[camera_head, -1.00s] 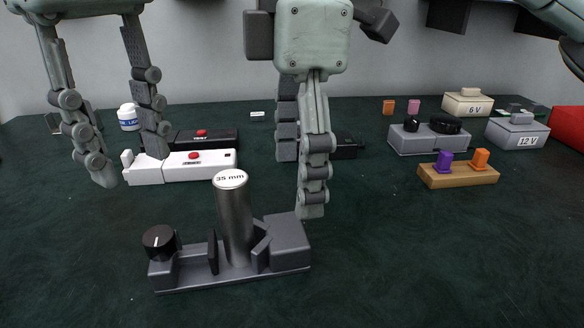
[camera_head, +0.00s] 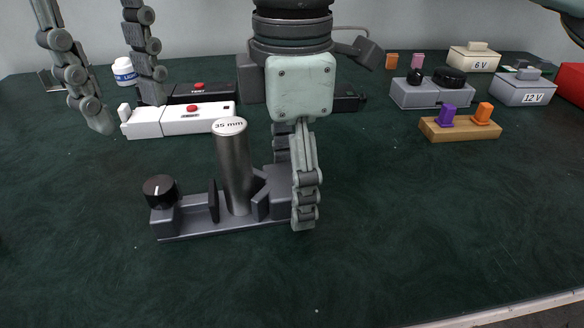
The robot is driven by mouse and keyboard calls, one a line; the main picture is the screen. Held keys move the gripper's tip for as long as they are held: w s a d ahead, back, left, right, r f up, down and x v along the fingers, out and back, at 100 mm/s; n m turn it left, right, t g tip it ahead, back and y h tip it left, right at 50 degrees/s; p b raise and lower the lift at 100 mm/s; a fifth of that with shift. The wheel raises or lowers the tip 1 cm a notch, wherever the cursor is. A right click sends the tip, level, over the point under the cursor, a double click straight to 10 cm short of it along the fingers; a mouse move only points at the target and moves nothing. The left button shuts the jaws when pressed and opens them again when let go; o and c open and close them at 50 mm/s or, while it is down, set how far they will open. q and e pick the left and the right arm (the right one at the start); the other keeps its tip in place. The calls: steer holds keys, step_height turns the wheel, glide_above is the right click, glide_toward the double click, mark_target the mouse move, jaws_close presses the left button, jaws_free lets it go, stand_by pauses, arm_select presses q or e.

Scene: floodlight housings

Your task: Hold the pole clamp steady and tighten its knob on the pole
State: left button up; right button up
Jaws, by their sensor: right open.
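The grey pole clamp (camera_head: 185,222) lies on the dark green table, left of centre. A black knob (camera_head: 160,190) with a white mark is at its left end. The steel pole (camera_head: 235,172), its top labelled "35 mm", stands upright between a flat jaw plate and a V-shaped jaw. My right gripper (camera_head: 293,195) is open around the clamp's right-end block, one finger in front and one behind. The far fingertip is hidden, and I cannot tell whether the fingers touch the block. My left gripper (camera_head: 128,112) is open and empty, up and left of the knob.
Behind the clamp are a white box with a red button (camera_head: 198,118), a black one (camera_head: 208,93) and a white bottle (camera_head: 124,71). A wooden block with coloured pegs (camera_head: 460,130) and battery boxes (camera_head: 522,89) are at right. The table's front right is clear.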

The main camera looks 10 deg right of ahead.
steer(key=shift+c, duration=0.6)
steer(key=shift+c, duration=0.8)
steer(key=shift+c, duration=0.4)
steer(key=c, duration=1)
steer(key=shift+o, duration=0.2)
